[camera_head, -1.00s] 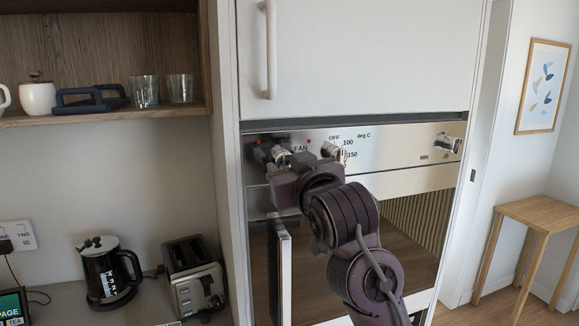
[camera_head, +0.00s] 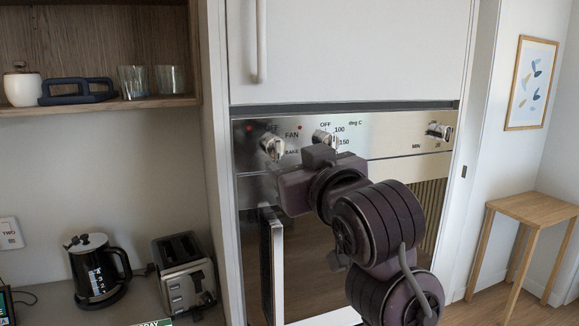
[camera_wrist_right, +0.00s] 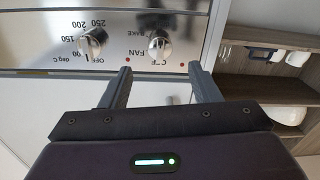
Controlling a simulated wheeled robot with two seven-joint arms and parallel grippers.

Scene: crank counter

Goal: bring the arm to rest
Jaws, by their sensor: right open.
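My right arm reaches up from the bottom of the head view in front of a built-in oven (camera_head: 380,160). My right gripper (camera_wrist_right: 160,68) is open in the wrist view, with nothing between its fingers. In the head view its fingers are largely hidden by the wrist. The gripper is apart from the oven's fan knob (camera_head: 271,146) and temperature knob (camera_head: 324,138). In the wrist view both the fan knob (camera_wrist_right: 160,46) and the temperature knob (camera_wrist_right: 92,42) lie past the fingertips, upside down. My left gripper is not in view.
A third knob (camera_head: 438,130) is at the panel's right. A pale vertical bar (camera_head: 273,265) stands by the oven's front, left of my arm. A kettle (camera_head: 98,272) and toaster (camera_head: 185,275) stand on the counter at left. A wooden stool (camera_head: 530,208) is at right.

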